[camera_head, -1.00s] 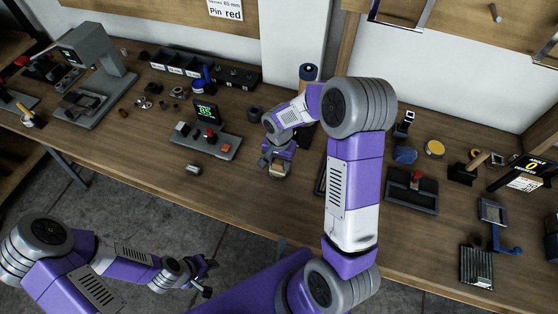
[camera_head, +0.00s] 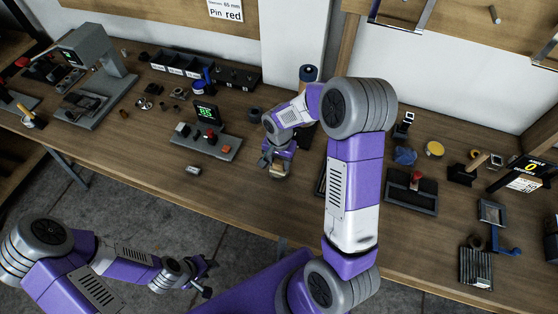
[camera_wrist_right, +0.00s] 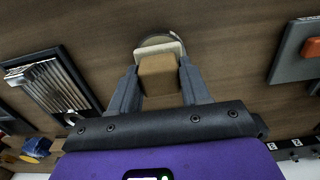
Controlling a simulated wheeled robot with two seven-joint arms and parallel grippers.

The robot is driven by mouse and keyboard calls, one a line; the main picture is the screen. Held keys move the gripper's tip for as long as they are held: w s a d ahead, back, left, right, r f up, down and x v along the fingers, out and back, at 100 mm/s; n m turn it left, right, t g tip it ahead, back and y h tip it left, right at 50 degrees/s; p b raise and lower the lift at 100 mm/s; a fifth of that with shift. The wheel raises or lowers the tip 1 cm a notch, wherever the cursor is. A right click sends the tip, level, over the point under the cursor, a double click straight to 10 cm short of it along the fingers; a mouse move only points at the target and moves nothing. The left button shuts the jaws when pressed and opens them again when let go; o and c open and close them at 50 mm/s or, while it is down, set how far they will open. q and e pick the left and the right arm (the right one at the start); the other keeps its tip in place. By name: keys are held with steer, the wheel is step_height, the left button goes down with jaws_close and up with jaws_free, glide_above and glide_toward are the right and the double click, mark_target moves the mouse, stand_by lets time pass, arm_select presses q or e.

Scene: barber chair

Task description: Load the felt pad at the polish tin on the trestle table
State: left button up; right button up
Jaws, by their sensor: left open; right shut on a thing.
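My right gripper (camera_wrist_right: 158,85) is shut on a brown block with a pale felt pad (camera_wrist_right: 173,47) on its far face. In the head view the block (camera_head: 277,171) sits low over the middle of the trestle table (camera_head: 240,190). In the right wrist view a round, metal-rimmed thing, apparently the polish tin (camera_wrist_right: 157,40), lies right behind the pad, which partly hides it. I cannot tell whether pad and tin touch. My left gripper (camera_head: 206,277) is open and empty, out in front of the table's edge.
A panel with a green display and buttons (camera_head: 207,140) stands left of my right gripper. Dark bins (camera_head: 183,64) stand at the back. A yellow round thing (camera_head: 434,148), a blue lump (camera_head: 404,155) and a dark tray (camera_head: 411,195) lie to the right. The table's front middle is mostly clear.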

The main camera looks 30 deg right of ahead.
mark_target(279, 161)
steer(key=shift+r+p, duration=1.95)
steer(key=shift+r, duration=1.25)
